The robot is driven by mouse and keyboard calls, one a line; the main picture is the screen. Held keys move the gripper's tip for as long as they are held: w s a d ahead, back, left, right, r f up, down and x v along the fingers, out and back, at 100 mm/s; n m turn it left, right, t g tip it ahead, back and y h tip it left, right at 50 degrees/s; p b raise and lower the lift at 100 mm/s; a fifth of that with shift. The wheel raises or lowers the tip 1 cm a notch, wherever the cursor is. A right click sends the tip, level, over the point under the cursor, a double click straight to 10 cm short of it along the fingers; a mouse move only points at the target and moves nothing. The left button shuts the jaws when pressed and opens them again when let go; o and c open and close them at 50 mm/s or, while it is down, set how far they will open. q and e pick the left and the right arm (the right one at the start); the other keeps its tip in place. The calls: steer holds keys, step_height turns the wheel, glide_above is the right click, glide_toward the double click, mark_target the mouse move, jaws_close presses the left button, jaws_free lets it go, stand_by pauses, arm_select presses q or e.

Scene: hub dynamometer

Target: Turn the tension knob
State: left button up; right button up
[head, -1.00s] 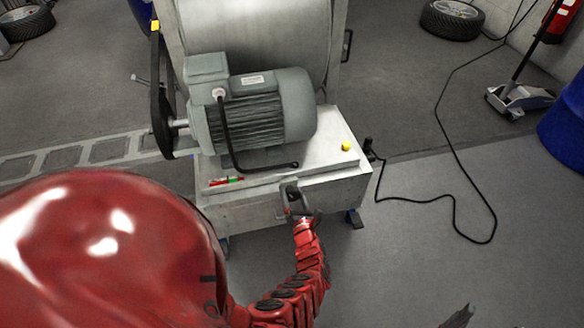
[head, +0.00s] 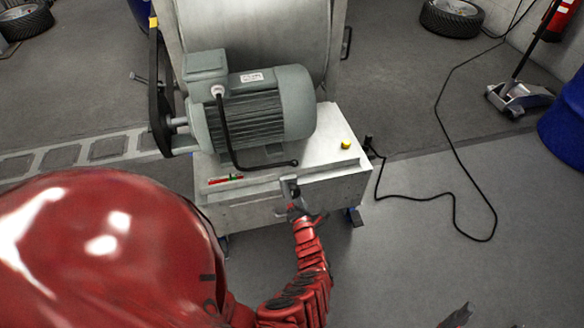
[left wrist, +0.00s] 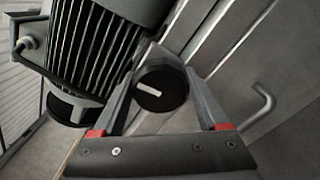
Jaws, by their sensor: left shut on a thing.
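The tension knob (left wrist: 162,88) is a round black knob with a white line on its face, seen in the left wrist view. My left gripper (left wrist: 160,80) has one finger on each side of it and is shut on it. In the head view my left gripper (head: 291,190) is at the front of the machine's pale base (head: 330,176), and it hides the knob there. A dark tip (head: 458,316) at the lower right edge may be part of my right gripper; its jaws do not show.
A grey finned motor (head: 255,110) stands on the base just behind my left gripper. A red and green strip (head: 226,180) and a yellow button (head: 346,144) are on the base. A black cable (head: 452,200) lies on the floor to the right.

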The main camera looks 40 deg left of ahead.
arm_select(q)
steer(key=o, duration=1.3)
steer(key=p+v, duration=0.1)
steer(key=v, duration=0.1)
steer(key=p+v, duration=0.1)
steer(key=v, duration=0.2)
steer(key=shift+r+p, duration=0.2)
steer(key=shift+p, duration=0.2)
steer(key=p, duration=0.2)
glide_toward(293, 194)
steer(key=v, duration=0.6)
steer(key=shift+f, duration=0.3)
